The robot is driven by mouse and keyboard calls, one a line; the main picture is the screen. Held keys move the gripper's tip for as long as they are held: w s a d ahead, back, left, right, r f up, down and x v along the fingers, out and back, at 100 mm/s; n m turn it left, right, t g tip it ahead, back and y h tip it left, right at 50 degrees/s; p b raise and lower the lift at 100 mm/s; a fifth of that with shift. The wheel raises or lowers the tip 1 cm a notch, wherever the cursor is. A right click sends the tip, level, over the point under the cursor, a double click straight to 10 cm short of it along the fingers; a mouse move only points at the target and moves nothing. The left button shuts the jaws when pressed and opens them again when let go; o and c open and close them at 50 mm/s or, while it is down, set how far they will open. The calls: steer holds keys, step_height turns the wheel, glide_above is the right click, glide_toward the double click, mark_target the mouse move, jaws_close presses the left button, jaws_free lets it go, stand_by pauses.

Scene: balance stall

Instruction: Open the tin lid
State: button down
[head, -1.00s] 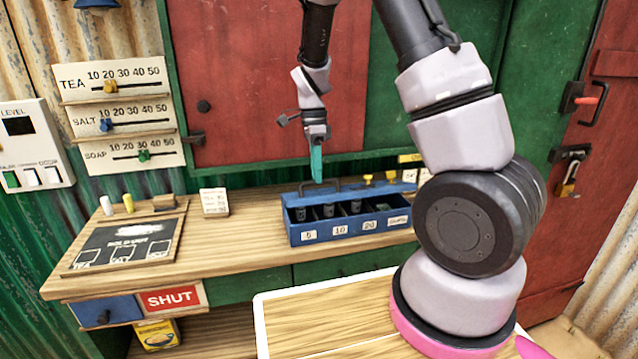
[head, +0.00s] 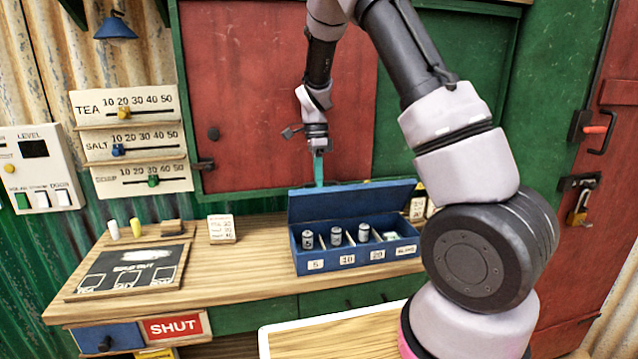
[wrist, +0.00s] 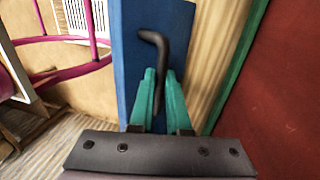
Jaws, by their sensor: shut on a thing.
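The blue tin (head: 302,267) stands on the wooden counter with its lid (head: 345,205) raised about upright along its back edge. Labelled compartments along its front show small grey weights (head: 335,236) inside. My gripper (head: 318,172) is at the lid's top edge, behind it, with the teal fingers partly hidden there. In the wrist view my gripper (wrist: 158,92) is shut on the lid's black bent handle (wrist: 153,40), which runs between the fingers. The blue lid (wrist: 133,30) fills the area beside and behind the handle.
A chalkboard (head: 130,268) lies on the counter at left, with a small white card (head: 221,229) between it and the tin. A red shutter (head: 270,100) stands behind my gripper. Bare counter (head: 250,262) lies left of the tin.

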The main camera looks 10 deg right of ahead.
steer(key=shift+f, duration=0.15)
steer(key=c, duration=0.9)
jaws_free()
step_height(320, 180, up, 10)
steer(key=shift+f, duration=0.1)
